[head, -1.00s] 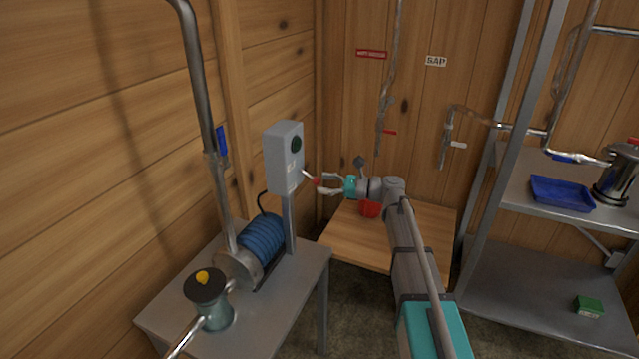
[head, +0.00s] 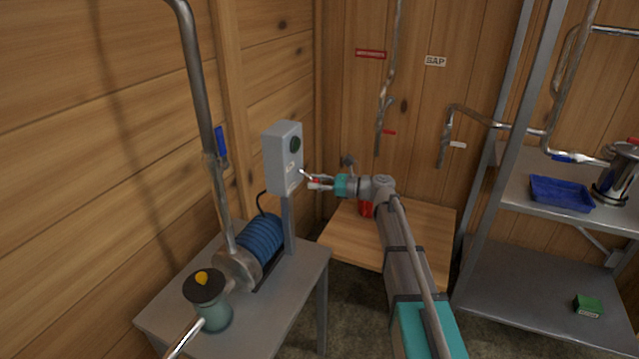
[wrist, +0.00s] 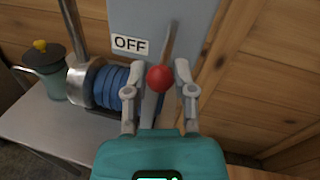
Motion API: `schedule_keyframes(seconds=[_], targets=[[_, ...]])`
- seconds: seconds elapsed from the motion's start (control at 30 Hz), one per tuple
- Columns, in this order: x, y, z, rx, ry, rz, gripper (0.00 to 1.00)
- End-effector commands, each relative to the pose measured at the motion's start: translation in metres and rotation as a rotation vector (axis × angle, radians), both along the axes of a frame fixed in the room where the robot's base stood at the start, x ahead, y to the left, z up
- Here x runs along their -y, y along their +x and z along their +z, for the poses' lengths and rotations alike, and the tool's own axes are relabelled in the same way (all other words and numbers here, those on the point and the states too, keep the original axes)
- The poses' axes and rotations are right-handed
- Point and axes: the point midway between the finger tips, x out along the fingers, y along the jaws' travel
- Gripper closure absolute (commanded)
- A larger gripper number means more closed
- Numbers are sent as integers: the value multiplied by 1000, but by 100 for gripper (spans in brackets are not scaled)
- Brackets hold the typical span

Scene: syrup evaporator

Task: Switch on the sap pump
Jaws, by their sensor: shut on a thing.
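The grey switch box (head: 283,158) stands on a post beside the blue-finned pump (head: 260,238). A lever (wrist: 170,42) with a red ball knob (wrist: 160,78) sticks out from the box. A white label reading OFF (wrist: 130,44) is left of the lever in the wrist view. My gripper (wrist: 160,90) is shut on the red knob, with one finger on each side of it. In the head view, my gripper (head: 308,181) reaches the box from the right. A dark round button or lamp (head: 295,144) is on the box's upper face.
A steel pipe (head: 200,100) with a blue handle rises left of the box. A grey table (head: 300,285) bears the pump and a dark-lidded filter (head: 207,300). A wooden table (head: 350,240) with a red container (head: 365,208) lies behind my arm. A metal shelf (head: 520,215) stands at the right.

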Motion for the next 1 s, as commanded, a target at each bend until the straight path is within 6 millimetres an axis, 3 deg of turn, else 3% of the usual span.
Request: schedule_keyframes(seconds=[0.17, 0.2, 0.47, 1.0], targets=[[-1, -4, -1, 0, -5, 8, 100], [9, -4, -1, 0, -6, 8, 100], [-9, -7, 0, -3, -15, 20, 100], [-19, -12, 2, -12, -38, 36, 100]])
